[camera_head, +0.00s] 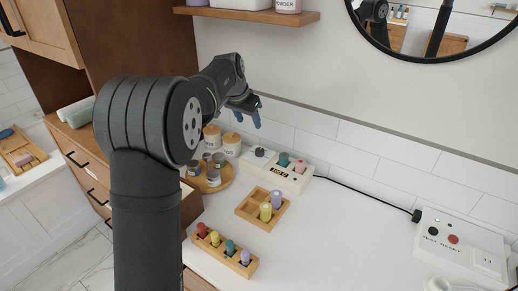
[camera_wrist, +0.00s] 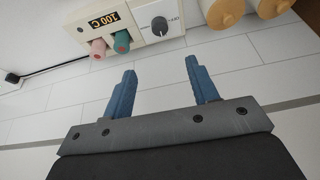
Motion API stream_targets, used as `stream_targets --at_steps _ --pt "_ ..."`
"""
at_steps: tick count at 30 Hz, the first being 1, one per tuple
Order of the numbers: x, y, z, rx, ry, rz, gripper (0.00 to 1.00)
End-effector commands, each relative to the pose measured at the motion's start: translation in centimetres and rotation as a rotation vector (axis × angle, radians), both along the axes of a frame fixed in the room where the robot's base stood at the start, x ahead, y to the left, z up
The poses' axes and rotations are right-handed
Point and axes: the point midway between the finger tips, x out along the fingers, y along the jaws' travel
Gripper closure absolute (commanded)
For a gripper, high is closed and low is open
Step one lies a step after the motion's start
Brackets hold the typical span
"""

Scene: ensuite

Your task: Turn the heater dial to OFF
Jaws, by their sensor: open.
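The heater (camera_head: 292,181) is a white box against the tiled back wall. Its dark round dial (camera_head: 259,152) sits on its left end in the head view. In the wrist view the dial (camera_wrist: 159,26) is on the white panel, beside a display (camera_wrist: 100,21) that reads 100 C. The dial's exact pointer setting is too small to tell. A pink vial (camera_wrist: 97,47) and a teal vial (camera_wrist: 121,41) sit in the heater. My gripper (camera_head: 248,120) is above the dial, apart from it. In the wrist view my gripper (camera_wrist: 162,65) has its blue fingers spread and empty.
Wooden-lidded jars (camera_head: 232,144) and a round tray (camera_head: 222,183) of small jars stand left of the heater. Wooden racks (camera_head: 245,208) with coloured vials are in front. A black cable (camera_head: 365,194) runs right to a socket box (camera_head: 460,243). The counter's right side is mostly clear.

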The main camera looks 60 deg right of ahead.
Motion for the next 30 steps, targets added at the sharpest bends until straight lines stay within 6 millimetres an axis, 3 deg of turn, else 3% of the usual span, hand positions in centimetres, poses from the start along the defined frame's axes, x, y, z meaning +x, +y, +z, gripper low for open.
stream_targets --at_steps 7,22,30 --pt "0.0 -1.0 -2.8 -0.002 0.009 0.009 0.46" --pt "0.0 -5.2 -12.7 -0.001 0.007 0.006 0.46" --pt "0.0 -6.4 -15.6 -0.002 0.006 0.007 0.46"
